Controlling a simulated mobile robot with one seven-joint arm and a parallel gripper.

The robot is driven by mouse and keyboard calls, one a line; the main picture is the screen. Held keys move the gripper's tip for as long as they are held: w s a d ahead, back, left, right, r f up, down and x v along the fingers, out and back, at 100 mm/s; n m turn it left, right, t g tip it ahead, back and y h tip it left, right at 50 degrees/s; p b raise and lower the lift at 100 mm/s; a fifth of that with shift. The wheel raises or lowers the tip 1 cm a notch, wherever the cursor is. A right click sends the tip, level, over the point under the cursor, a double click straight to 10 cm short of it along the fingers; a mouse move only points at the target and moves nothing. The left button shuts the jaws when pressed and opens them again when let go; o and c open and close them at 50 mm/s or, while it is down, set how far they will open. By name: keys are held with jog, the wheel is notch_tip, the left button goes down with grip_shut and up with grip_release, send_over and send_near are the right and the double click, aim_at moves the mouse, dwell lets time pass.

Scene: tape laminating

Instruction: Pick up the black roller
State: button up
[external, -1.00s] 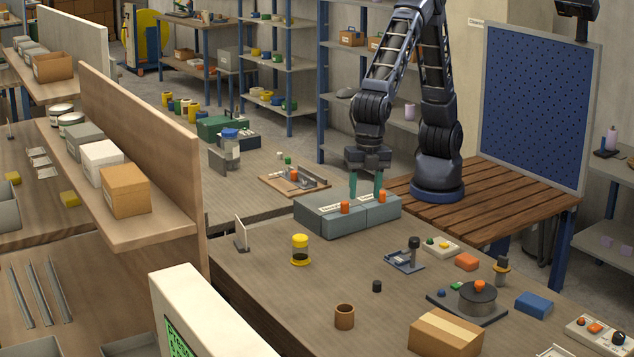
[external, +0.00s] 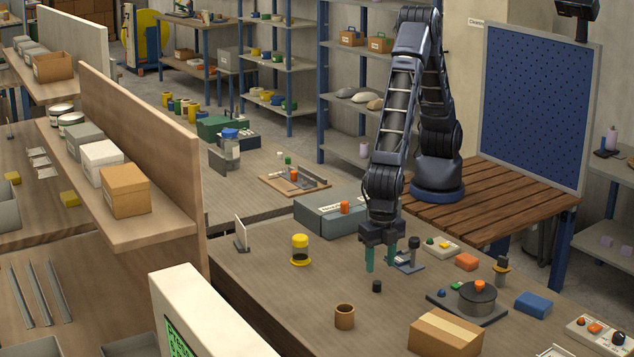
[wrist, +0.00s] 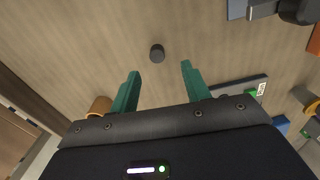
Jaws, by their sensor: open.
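The black roller (external: 377,286) is a small dark cylinder standing on the brown workbench. In the wrist view the roller (wrist: 157,53) is just past the fingertips, about midway between them sideways. My gripper (external: 381,259) points down above the bench, with its two green fingers spread and nothing between them. The gripper (wrist: 160,72) also shows open in the wrist view. The fingertips are above the roller and slightly behind it, not touching it.
A brown cup (external: 344,317) stands in front left of the roller. A blue-grey stand with a dark post (external: 410,262) is close to my right finger. Bench left of the roller is clear.

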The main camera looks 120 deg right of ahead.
aim_at(377, 282)
jog(key=shift+w+d+f, duration=0.1)
jog(key=shift+f, duration=1.4)
jog(key=shift+w+d+f, duration=0.1)
jog(key=shift+f, duration=1.4)
jog(key=shift+c, duration=0.2)
grip_shut()
